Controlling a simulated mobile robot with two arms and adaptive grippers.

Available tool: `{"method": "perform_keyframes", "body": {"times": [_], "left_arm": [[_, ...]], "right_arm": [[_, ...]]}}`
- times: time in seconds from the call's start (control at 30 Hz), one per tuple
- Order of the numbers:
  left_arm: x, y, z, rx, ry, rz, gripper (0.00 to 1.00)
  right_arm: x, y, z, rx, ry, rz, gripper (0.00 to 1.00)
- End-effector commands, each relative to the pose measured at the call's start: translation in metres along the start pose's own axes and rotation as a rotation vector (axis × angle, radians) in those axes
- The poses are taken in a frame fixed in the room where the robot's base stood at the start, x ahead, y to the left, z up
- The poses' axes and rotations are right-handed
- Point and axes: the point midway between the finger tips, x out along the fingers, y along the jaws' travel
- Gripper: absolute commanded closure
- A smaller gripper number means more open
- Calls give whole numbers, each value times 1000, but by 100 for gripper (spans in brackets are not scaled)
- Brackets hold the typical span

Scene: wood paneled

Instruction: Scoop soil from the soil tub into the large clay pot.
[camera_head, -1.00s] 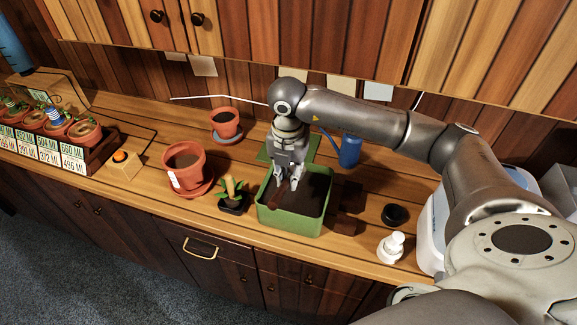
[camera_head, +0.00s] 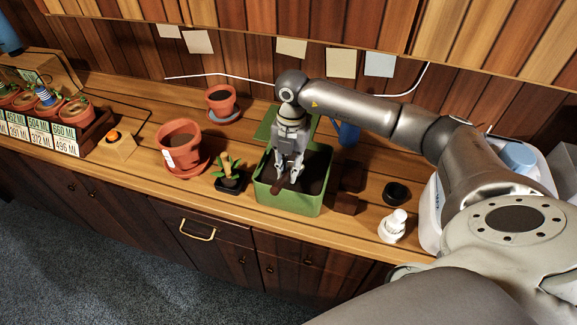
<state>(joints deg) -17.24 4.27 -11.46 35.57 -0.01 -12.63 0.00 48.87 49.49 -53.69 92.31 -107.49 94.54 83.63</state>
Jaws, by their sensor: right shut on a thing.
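The green soil tub (camera_head: 290,204) stands on the wooden counter with dark soil (camera_head: 314,180) inside. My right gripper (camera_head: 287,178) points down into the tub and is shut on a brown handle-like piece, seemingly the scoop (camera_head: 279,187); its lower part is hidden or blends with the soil. The large clay pot (camera_head: 181,140) stands on a saucer to the left of the tub, with a white tag on its side and dark soil inside. My left gripper is not in view.
A small potted plant (camera_head: 228,170) stands between the clay pot and the tub. A smaller clay pot (camera_head: 221,101) is behind. A blue watering can (camera_head: 347,134), dark blocks (camera_head: 346,203), a black dish (camera_head: 396,193) and a white bottle (camera_head: 393,226) are to the right.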

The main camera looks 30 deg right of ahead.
Motion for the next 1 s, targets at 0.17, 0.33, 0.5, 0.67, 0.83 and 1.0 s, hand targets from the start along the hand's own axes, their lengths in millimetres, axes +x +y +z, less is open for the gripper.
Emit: {"method": "perform_keyframes", "body": {"times": [0.17, 0.33, 0.5, 0.67, 0.83, 1.0], "left_arm": [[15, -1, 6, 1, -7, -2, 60], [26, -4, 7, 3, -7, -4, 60], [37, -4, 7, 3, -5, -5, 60], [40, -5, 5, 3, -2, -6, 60], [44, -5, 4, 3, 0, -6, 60], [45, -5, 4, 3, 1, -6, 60]], "right_arm": [[17, 0, 5, 2, 31, 1, 100], [27, 0, 15, 1, 31, 2, 100], [36, 0, 25, 2, 31, 2, 100], [33, 0, 35, 0, -35, 2, 100], [33, 0, 43, 0, -80, 2, 100], [32, 0, 47, 1, -99, 1, 100]]}}
